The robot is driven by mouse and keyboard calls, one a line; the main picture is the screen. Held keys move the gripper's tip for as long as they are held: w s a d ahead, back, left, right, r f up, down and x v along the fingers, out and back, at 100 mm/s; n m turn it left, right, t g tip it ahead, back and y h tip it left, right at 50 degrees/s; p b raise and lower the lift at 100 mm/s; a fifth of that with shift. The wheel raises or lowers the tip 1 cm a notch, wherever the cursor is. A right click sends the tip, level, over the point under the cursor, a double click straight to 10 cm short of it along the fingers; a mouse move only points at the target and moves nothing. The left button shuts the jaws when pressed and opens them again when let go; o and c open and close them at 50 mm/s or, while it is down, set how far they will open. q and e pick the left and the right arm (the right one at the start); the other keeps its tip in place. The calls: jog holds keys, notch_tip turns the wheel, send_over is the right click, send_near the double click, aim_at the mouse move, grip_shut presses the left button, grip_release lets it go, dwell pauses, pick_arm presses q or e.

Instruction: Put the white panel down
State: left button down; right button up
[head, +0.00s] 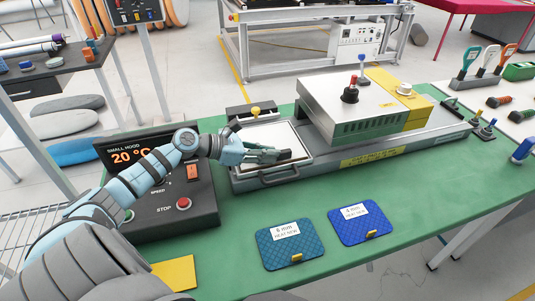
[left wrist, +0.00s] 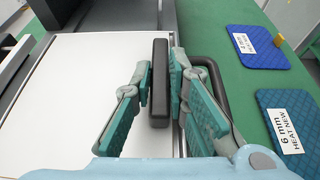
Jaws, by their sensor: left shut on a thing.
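The white panel (head: 262,136) is at the left end of the grey machine, over its tray; it fills much of the left wrist view (left wrist: 80,100). A black bar handle (left wrist: 159,85) runs along the panel's near side. My left gripper (head: 272,155) is above this side, its teal-padded fingers (left wrist: 160,92) on either side of the handle and shut on it. Whether the panel rests fully on the tray or is slightly raised, I cannot tell. My right gripper is not in view.
A heater box (head: 350,108) stands right of the panel. A control box (head: 177,205) with an orange display is to the left. A dark tray handle (head: 279,178) sticks out in front.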

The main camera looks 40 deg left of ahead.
aim_at(249, 165)
pick_arm(q)
jog(key=c, duration=1.6)
grip_release()
jog(key=shift+o, duration=0.2)
jog(key=shift+r, duration=0.2)
jog(key=p+v, duration=0.2)
jog(key=v, duration=0.3)
jog(key=shift+s+a+r, duration=0.2)
jog(key=shift+s, duration=0.05)
jog(key=p+v, duration=0.6)
jog(key=p, duration=0.1)
jog(key=shift+a, duration=0.15)
